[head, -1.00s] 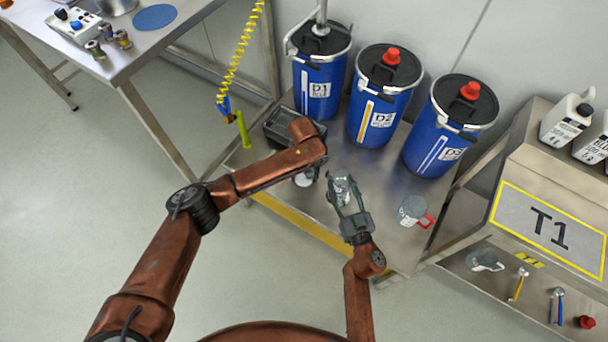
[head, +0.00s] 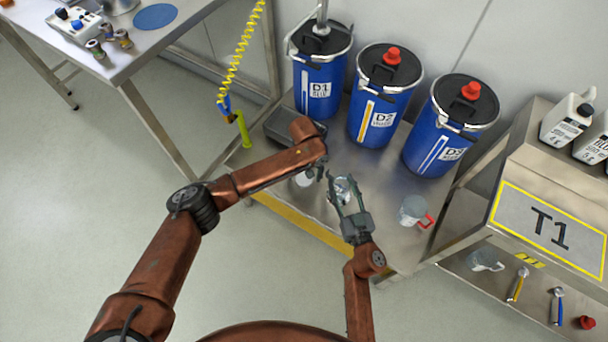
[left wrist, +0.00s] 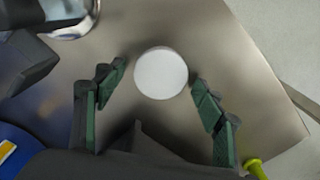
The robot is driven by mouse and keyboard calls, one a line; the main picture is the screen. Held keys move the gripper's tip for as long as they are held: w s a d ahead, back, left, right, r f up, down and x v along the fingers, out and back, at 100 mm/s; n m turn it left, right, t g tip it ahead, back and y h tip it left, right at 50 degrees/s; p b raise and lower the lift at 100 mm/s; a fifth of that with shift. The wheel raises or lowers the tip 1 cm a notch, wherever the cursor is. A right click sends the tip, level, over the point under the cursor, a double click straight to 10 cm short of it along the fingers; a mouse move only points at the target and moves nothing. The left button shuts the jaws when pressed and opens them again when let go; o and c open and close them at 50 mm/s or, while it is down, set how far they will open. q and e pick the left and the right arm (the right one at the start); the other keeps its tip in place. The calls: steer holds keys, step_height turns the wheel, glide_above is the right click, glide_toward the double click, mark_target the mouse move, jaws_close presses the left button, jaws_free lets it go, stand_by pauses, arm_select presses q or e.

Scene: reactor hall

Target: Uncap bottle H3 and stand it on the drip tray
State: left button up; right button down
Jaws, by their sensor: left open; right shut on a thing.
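My left gripper (left wrist: 160,105) is open, its green-padded fingers on either side of a round white disc (left wrist: 161,73) with a visible gap. The disc looks like a cap, seen from above over the steel top; it shows partly beneath my left arm in the head view (head: 303,180). My right gripper (head: 342,180) is shut on a clear, shiny vessel (head: 343,190), probably the bottle; no label is readable. Its round rim shows at the top left of the left wrist view (left wrist: 70,22). A dark grey tray-like box (head: 284,126), possibly the drip tray, is partly hidden behind my left arm.
Blue drums D1 (head: 318,85), D2 (head: 378,110) and a third (head: 440,140) line the back of the steel table. A clear jug with a red handle (head: 412,211) stands right of my right gripper. The T1 bench (head: 545,228) bounds the right side.

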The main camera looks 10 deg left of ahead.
mark_target(304, 178)
arm_select(q)
step_height(304, 178, up, 12)
stand_by(0.4)
